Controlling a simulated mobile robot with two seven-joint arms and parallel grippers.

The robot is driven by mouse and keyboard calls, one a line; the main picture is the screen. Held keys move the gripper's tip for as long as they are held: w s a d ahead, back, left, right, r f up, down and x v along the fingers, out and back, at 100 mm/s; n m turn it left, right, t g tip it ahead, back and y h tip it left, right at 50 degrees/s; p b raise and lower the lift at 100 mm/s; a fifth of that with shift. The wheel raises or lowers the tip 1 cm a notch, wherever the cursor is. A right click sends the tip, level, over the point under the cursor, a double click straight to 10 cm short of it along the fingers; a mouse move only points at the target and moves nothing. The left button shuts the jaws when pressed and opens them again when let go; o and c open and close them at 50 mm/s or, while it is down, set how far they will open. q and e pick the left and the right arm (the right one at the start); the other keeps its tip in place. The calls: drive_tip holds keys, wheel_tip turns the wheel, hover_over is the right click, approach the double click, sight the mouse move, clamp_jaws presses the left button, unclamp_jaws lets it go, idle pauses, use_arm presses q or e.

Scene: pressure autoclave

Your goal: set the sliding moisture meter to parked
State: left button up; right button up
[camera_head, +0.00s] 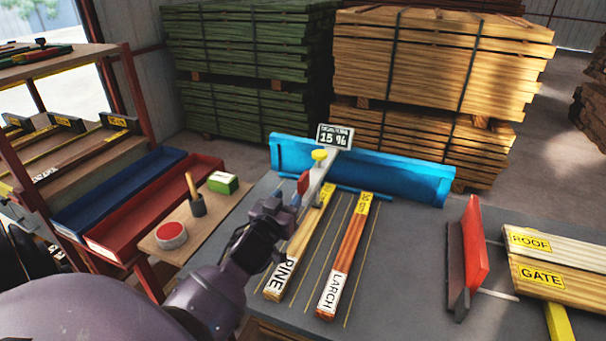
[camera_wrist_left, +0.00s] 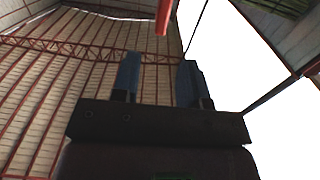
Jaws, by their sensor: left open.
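The sliding moisture meter shows in the head view as a pale arm (camera_head: 316,181) with a yellow knob (camera_head: 319,155) and a display (camera_head: 335,137) reading 15 %. It stands at the blue rail (camera_head: 400,180), above the far end of the PINE board (camera_head: 300,245). A red grip-like part (camera_head: 303,183) hangs at its near left side. My left gripper (camera_head: 291,203) is just in front of that red part. The left wrist view shows its two blue fingers (camera_wrist_left: 160,78) apart with nothing between them. A red bar (camera_wrist_left: 163,15) shows beyond the fingertips. Contact cannot be told.
The LARCH board (camera_head: 345,255) lies right of the PINE board on the grey table (camera_head: 405,270). A red upright plate (camera_head: 474,250) and boards marked ROOF and GATE (camera_head: 545,265) stand at right. A side shelf (camera_head: 215,205) holds a cup, a green block and a round red-topped item.

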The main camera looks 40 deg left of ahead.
sight(303, 175)
use_arm(q)
drive_tip(key=x, duration=1)
drive_tip(key=shift+w+a, duration=0.1)
drive_tip(key=shift+w, duration=0.3)
clamp_jaws()
